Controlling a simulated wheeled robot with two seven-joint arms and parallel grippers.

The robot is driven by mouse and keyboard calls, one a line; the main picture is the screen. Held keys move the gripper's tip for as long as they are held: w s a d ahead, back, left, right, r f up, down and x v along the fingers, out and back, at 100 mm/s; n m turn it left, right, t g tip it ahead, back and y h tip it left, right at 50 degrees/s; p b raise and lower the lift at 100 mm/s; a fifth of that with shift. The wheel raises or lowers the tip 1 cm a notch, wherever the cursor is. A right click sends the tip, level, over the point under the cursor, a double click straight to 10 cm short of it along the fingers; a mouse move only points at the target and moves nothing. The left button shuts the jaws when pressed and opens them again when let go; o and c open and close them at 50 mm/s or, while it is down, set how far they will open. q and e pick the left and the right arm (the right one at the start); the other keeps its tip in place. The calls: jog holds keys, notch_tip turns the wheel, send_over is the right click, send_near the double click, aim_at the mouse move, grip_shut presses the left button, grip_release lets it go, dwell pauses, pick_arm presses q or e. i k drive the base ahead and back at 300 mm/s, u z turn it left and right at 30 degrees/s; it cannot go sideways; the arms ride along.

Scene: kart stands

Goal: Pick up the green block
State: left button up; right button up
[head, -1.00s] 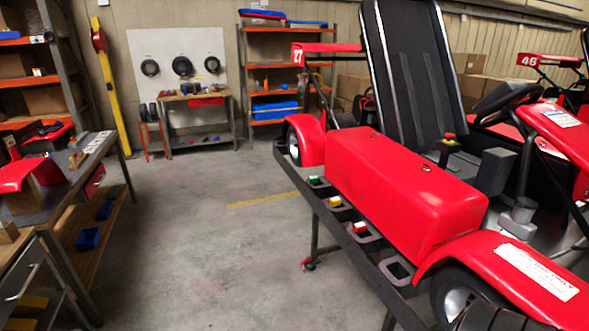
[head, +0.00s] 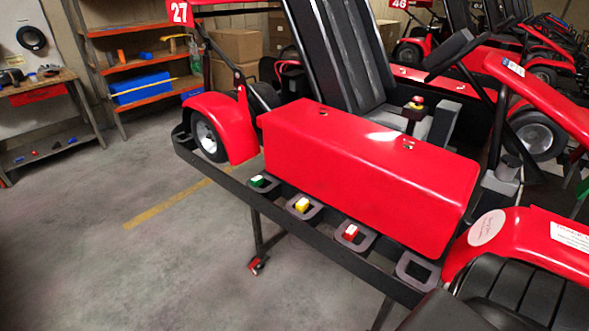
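The green block (head: 258,181) sits in the leftmost of several dark square holders along the black side rail (head: 320,246) of the red kart. A yellow block (head: 302,204) and a red block (head: 351,231) sit in the holders to its right. The holder farthest right (head: 416,270) looks empty. Neither of my grippers shows in the head view.
The kart's red side pod (head: 370,178) rises right behind the holders. A red fender and wheel (head: 208,137) stand at the rail's left end.

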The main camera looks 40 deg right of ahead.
aim_at(259, 180)
jog(key=z, duration=1.1)
jog(key=i, duration=1)
jog(key=z, duration=0.95)
